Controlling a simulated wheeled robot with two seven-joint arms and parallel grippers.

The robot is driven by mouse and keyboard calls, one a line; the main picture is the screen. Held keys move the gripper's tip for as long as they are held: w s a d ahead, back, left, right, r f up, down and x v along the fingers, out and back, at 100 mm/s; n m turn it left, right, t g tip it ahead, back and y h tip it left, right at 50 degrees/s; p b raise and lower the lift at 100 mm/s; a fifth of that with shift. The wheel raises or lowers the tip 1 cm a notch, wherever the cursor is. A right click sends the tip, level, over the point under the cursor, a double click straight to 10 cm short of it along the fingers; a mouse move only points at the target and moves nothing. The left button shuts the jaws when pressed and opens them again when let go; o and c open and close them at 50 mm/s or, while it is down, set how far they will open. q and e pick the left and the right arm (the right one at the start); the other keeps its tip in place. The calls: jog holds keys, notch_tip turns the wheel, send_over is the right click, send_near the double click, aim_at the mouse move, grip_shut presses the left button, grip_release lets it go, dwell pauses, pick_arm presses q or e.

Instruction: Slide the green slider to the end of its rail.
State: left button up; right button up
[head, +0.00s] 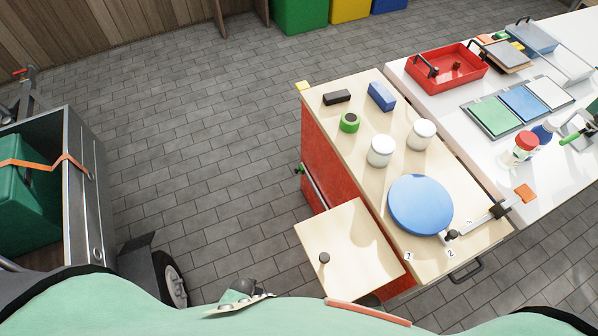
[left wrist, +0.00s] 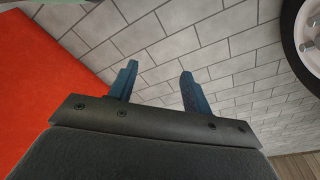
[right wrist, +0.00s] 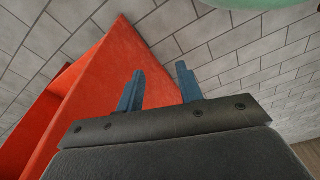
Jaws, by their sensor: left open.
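A small green piece (head: 299,169) sits at the upper end of a thin metal rail (head: 314,187) on the bench's red side in the head view. It looks like the green slider, but it is small and its exact shape is hard to tell. My left gripper (left wrist: 159,82) is open and empty, over the paved floor beside a red surface. My right gripper (right wrist: 161,80) is open and empty, with a red panel edge behind its fingers. Neither gripper shows clearly in the head view, and the slider is not seen in either wrist view.
The wooden bench (head: 375,200) holds a blue disc (head: 420,204), two white jars, a green-black ring (head: 349,122) and blocks. A second rail (head: 480,222) with a dark knob lies at its near right. A lower wooden panel (head: 350,240) juts out left.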

pick_arm(q)
jog(key=shift+s+d+f, duration=0.5)
jog(key=shift+d+f, duration=0.05)
jog(key=shift+d, duration=0.1)
jog(key=shift+c, duration=0.9)
jog(key=m+t+h+b, duration=0.85)
jog(key=h+b, duration=0.65)
jog(key=b, duration=1.7)
send_near(296, 171)
jog(key=w+d, duration=0.1)
jog(key=w, duration=0.1)
pick_arm(e)
jog(key=w+a+f+t+y, duration=0.45)
jog(key=w+a+t, duration=0.35)
jog(key=w+a, duration=0.45)
pick_arm(q)
jog(key=shift+m+g, duration=0.65)
jog(key=shift+g, duration=0.1)
jog(key=shift+b+x, duration=0.5)
jog(key=shift+x, duration=3.6)
pick_arm(e)
jog(key=w+a+r+t, duration=0.2)
jog(key=w+r+t, duration=0.2)
jog(key=r, duration=0.7)
jog(key=shift+w+a, duration=0.35)
jog(key=shift+w, duration=0.15)
pick_arm(q)
jog(key=shift+f, duration=0.15)
